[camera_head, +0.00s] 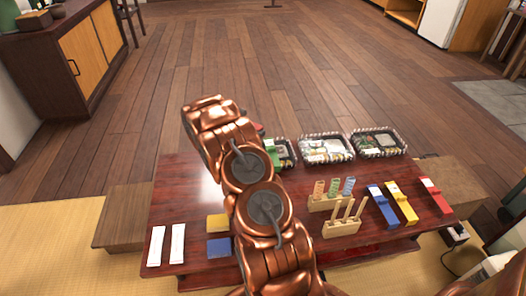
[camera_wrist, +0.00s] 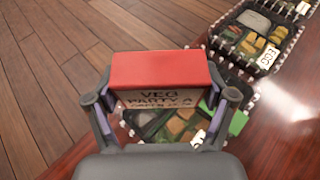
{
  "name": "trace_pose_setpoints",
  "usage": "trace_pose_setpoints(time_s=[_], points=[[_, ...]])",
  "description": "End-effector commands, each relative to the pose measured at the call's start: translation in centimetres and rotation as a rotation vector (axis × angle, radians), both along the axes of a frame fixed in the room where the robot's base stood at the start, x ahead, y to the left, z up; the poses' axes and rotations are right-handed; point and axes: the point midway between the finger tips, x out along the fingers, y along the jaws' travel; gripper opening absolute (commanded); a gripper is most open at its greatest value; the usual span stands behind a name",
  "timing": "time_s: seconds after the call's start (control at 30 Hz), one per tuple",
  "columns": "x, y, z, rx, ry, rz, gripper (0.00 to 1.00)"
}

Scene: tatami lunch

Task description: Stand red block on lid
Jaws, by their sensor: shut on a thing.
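In the wrist view my gripper (camera_wrist: 164,98) is shut on a red block (camera_wrist: 160,70), with a finger at each end. Below the block is a food box (camera_wrist: 150,124) with dark, patterned edges and green and brown food, partly hidden by the block and gripper. I cannot tell whether the block touches it, nor make out a separate lid. In the head view my arm hides my gripper and most of this left food box (camera_head: 286,160).
Two more food boxes (camera_head: 326,149) (camera_head: 378,144) stand to the right along the far edge of the dark red table (camera_head: 190,190). Wooden peg stands (camera_head: 342,228), blue, yellow and red blocks (camera_head: 436,196), and white strips (camera_head: 177,244) occupy the table. Its left middle is clear.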

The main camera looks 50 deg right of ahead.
Motion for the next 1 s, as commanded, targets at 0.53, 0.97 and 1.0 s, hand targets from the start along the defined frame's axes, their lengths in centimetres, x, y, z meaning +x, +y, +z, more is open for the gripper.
trace_pose_setpoints(time_s=[0.53,0.97,1.0], points=[[0.0,0.0,-6.5,-0.001,0.000,0.001,0.48],[0.0,0.0,-9.6,-0.001,0.001,0.002,0.48],[0.0,0.0,-9.6,-0.001,0.001,0.002,0.48]])
